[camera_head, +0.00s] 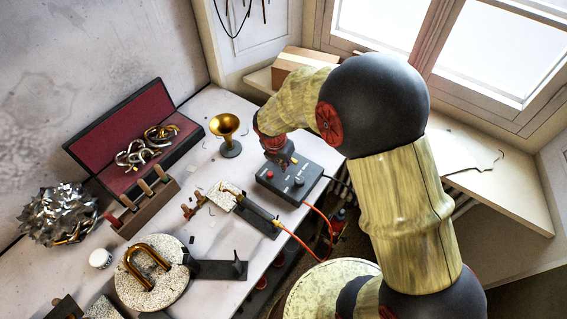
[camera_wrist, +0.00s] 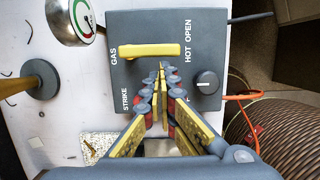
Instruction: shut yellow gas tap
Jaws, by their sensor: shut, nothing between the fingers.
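The yellow gas tap (camera_wrist: 150,50) is a bar handle on a dark grey control box (camera_wrist: 125,22). In the wrist view it lies across the picture, its left end by the word GAS and its right end by HOT OPEN. My gripper (camera_wrist: 161,70) is shut and empty, its tips just below the middle of the bar in the picture; I cannot tell if they touch it. In the head view my gripper (camera_head: 284,162) is over the back of the box (camera_head: 286,198) and the tap is hidden. A black knob (camera_wrist: 207,82) sits on the box right of my fingers.
A round gauge (camera_wrist: 72,18) is left of the box. A torch with an orange hose (camera_head: 293,234) lies in front. An open red-lined case (camera_head: 125,135) is farther left.

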